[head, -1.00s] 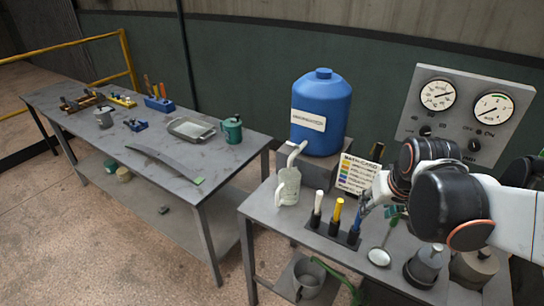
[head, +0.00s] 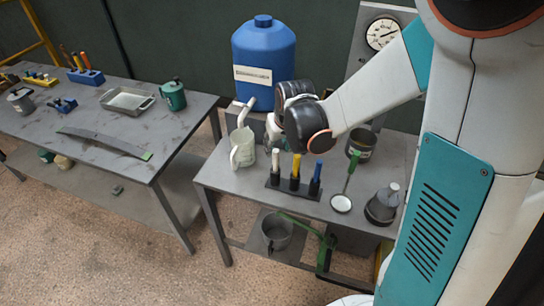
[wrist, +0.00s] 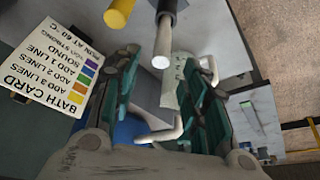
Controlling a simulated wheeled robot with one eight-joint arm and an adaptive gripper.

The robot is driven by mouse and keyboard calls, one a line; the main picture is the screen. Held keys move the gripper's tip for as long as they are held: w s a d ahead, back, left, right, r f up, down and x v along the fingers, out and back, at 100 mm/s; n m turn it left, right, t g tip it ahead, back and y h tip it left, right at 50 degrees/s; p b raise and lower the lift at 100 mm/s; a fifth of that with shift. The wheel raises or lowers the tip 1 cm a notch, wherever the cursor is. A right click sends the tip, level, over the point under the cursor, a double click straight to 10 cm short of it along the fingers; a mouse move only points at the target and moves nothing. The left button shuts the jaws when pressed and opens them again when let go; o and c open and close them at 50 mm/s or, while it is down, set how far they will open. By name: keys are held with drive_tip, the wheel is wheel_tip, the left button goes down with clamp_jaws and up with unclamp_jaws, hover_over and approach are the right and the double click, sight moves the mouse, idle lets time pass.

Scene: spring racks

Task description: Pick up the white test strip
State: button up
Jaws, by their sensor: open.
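The white test strip (head: 275,162) stands upright at the left end of a dark rack (head: 293,190), beside a yellow one (head: 295,168) and a blue one (head: 316,178). In the wrist view, the white strip's rounded end (wrist: 161,60) shows near the top centre, with its lower part in a dark holder. My gripper (wrist: 162,72) is open and empty, its green fingers spread on either side below the strip's end. In the head view my wrist joints hide most of the gripper, just above the white strip. No contact with the strip shows.
A translucent jug (head: 243,148) stands close left of the rack. The bath card (wrist: 55,72) is near the left finger in the wrist view. A round mirror-like dish (head: 341,203) and a grey flask (head: 382,203) stand to the right. A blue drum (head: 264,60) is behind.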

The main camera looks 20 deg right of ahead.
sight(276, 152)
drive_tip(key=shift+s+b+x, duration=0.15)
drive_tip(key=shift+b+x, duration=0.25)
drive_tip(key=shift+x, duration=1.05)
drive_tip(key=shift+s+b+x, duration=0.15)
drive_tip(key=shift+b+x, duration=0.25)
drive_tip(key=shift+x, duration=1.1)
drive_tip(key=shift+f, duration=0.1)
drive_tip(key=c, duration=0.9)
